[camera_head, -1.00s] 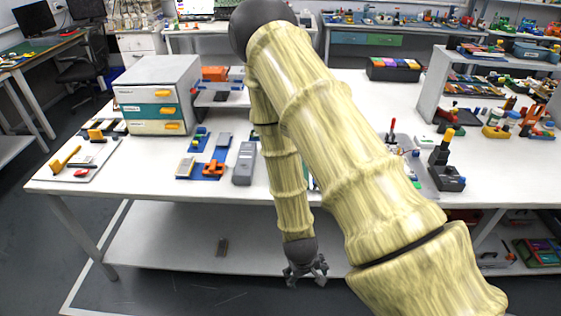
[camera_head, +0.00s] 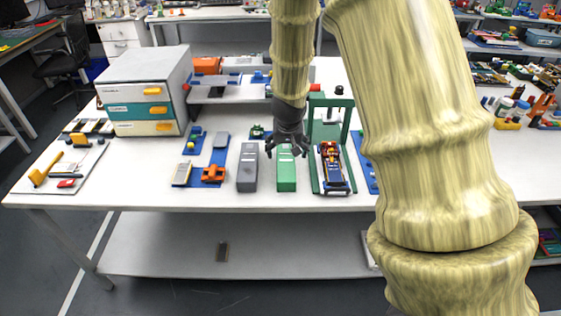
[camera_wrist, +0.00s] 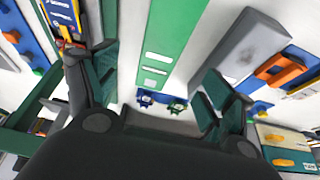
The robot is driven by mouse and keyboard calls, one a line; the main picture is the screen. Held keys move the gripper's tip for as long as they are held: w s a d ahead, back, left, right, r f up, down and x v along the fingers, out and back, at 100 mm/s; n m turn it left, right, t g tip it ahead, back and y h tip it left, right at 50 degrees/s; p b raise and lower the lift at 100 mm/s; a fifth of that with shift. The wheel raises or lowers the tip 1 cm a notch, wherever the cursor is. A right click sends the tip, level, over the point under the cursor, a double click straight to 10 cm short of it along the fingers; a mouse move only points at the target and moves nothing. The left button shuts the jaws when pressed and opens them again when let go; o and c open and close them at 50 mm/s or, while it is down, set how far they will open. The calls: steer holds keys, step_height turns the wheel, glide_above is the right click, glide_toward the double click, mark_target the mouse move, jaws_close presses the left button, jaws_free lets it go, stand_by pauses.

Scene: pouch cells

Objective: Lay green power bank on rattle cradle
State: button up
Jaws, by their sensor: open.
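The green power bank (camera_head: 286,172) lies flat on the white table, between a grey block and a green frame. It also shows in the wrist view (camera_wrist: 166,45), lengthwise between my fingers. My gripper (camera_head: 287,150) is open and empty, above the far end of the green power bank; in the wrist view its two dark fingers (camera_wrist: 158,85) are spread to either side of it. I cannot tell for sure which thing is the rattle cradle; a blue fixture with an orange piece (camera_head: 213,174) stands at the left.
The grey block (camera_head: 247,168) lies close left of the green power bank. The green frame (camera_head: 314,150) stands close right, with a blue and yellow item (camera_head: 333,170) in it. A drawer cabinet (camera_head: 148,95) stands at the back left. Bare table shows between cabinet and fixture.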

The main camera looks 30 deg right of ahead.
mark_target(286, 160)
steer(key=shift+w+f, duration=0.25)
steer(key=shift+w, duration=0.1)
steer(key=x, duration=0.4)
steer(key=shift+d+f, duration=0.15)
steer(key=shift+f, duration=0.3)
steer(key=shift+p+x, duration=0.55)
steer(key=shift+x, duration=1.85)
steer(key=c, duration=1.4)
steer(key=shift+o, duration=0.2)
steer(key=shift+w+d+r, duration=0.1)
